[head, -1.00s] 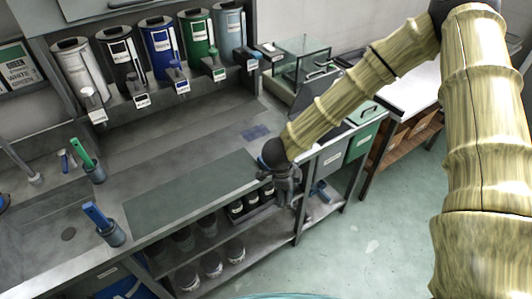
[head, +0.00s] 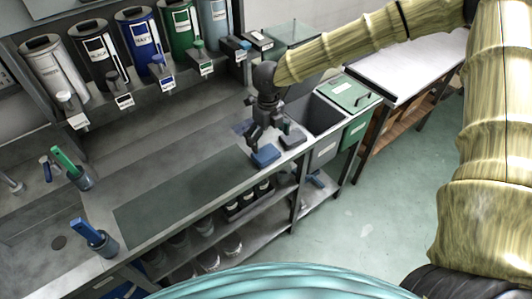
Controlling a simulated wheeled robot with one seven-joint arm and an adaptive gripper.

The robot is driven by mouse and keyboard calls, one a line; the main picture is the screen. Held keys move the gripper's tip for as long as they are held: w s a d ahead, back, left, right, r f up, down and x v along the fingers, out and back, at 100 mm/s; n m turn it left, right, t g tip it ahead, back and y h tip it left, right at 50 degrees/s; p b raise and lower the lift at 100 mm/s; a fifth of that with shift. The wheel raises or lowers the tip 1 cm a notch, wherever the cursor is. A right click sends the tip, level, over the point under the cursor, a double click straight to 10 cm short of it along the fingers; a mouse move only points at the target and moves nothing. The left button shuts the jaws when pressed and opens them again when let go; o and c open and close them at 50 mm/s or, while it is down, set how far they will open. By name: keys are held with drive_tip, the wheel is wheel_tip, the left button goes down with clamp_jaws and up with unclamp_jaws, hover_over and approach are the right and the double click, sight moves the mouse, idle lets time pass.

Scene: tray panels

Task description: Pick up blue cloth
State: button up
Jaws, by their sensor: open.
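A blue folded piece (head: 265,156), which looks like the blue cloth, lies on the grey counter near its front edge.
A grey folded piece (head: 292,137) lies close to the right of my gripper. An open grey bin (head: 318,115) and a green-lidded bin (head: 350,95) stand to the right. Coloured dispensers (head: 140,45) line the back. The dark mat (head: 180,195) to the left is clear.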

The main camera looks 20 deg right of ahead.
sight(266, 152)
drive_tip(key=shift+s+f, duration=0.1)
drive_tip(key=shift+f, duration=0.4)
drive_tip(key=shift+w+a+f+p, duration=0.15)
drive_tip(key=shift+f+p, duration=0.4)
drive_tip(key=shift+f, duration=0.35)
drive_tip(key=shift+w+a+f+p, duration=0.15)
drive_tip(key=shift+f+p, duration=0.4)
drive_tip(key=shift+f, duration=1.1)
drive_tip(key=shift+s, duration=0.1)
drive_tip(key=shift+c, duration=0.4)
drive_tip(key=c, duration=0.9)
drive_tip(key=shift+r, duration=0.2)
wheel_tip(266, 152, up, 2)
drive_tip(key=shift+b, duration=0.6)
drive_tip(key=s+r+b, duration=0.1)
drive_tip(key=s, duration=0.4)
drive_tip(key=s+b, duration=0.2)
drive_tip(key=s, duration=0.3)
drive_tip(key=s+d+r+b, duration=0.1)
drive_tip(key=s+b, duration=0.1)
drive_tip(key=s, duration=0.4)
drive_tip(key=shift+r, duration=0.35)
